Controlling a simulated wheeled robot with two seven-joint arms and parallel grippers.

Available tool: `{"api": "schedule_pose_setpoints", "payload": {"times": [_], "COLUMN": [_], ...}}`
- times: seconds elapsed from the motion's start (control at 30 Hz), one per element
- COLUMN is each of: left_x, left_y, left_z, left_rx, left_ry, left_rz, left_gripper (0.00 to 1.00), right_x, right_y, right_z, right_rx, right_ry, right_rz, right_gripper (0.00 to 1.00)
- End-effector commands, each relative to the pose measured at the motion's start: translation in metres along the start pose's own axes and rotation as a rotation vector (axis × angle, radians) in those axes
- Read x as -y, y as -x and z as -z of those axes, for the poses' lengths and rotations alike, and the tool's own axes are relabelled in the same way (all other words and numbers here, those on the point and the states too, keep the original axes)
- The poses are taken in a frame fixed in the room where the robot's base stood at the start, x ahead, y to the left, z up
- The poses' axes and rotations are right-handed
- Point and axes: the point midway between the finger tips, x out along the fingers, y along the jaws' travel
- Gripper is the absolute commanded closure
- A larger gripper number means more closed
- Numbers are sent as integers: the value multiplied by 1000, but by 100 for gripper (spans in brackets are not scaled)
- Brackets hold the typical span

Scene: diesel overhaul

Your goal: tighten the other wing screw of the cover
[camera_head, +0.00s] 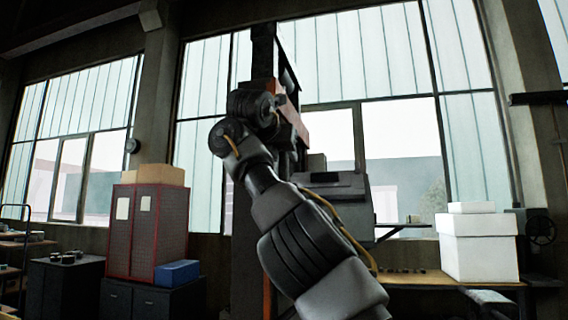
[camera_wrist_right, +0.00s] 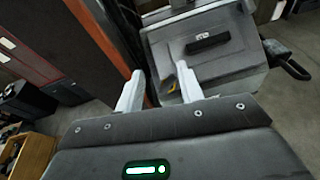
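My right gripper (camera_wrist_right: 160,88) shows in the right wrist view with its two pale fingers apart and nothing seen held between them. Beyond the fingertips is a grey housing (camera_wrist_right: 222,62) with a black handle on its face; I cannot tell whether this is the cover. No wing screw can be made out in either view. My left gripper is not in view.
In the head view a grey machine housing (camera_head: 338,192) stands behind my arm. A bench (camera_head: 420,279) with white boxes (camera_head: 478,245) is at the right. A red cabinet (camera_head: 146,232) and a blue box (camera_head: 177,273) stand at the left. Floor shows at the right of the wrist view.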

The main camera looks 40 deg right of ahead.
Motion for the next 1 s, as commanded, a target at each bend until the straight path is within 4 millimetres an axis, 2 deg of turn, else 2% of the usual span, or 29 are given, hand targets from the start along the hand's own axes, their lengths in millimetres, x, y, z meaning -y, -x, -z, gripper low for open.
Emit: {"api": "schedule_pose_setpoints", "payload": {"times": [0.1,0.23,0.47,0.77,0.87,1.0], "left_x": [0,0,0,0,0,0], "left_y": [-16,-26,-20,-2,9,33], "left_z": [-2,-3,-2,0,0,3], "left_rx": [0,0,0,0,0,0], "left_ry": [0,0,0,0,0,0], "left_rz": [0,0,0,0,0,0], "left_gripper": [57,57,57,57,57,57], "right_x": [2,3,1,0,0,0], "right_y": [-4,-5,-7,-10,-11,-13], "right_z": [6,6,4,4,4,3], "right_rx": [0,2,1,1,1,-1], "right_ry": [76,232,531,903,1042,1257], "right_rz": [-63,-184,-409,-691,-798,-961], "right_gripper": [63,63,63,63,63,63]}}
